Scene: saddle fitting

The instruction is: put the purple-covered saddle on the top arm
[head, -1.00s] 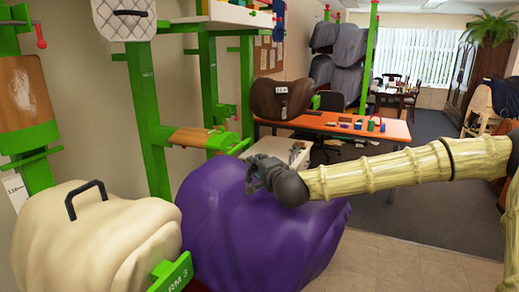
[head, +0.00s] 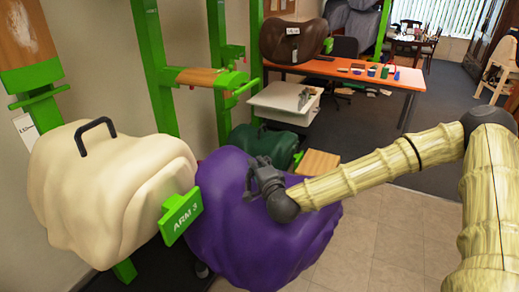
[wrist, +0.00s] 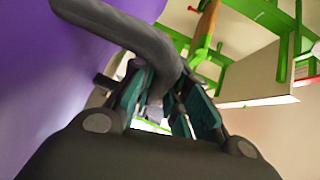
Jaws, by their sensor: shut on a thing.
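The purple-covered saddle (head: 250,235) hangs at the lower middle of the head view. My gripper (head: 262,180) is at its upper side, shut on its dark handle. In the wrist view the dark handle (wrist: 150,40) passes between the teal finger pads of my gripper (wrist: 165,100), with the purple cover (wrist: 50,80) filling the left. A bare wooden arm (head: 200,77) on a green post stands behind the saddle. Another wooden arm (head: 30,35) is at the upper left. I cannot tell which is the top arm, as the rack tops are cut off.
A cream-covered saddle (head: 105,195) with a black handle is close at left, by a green "ARM 3" plate (head: 180,217). Behind are a dark green saddle (head: 265,148), a white tray (head: 285,100) and an orange table (head: 350,75) bearing a brown saddle (head: 292,38). Tiled floor at right is clear.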

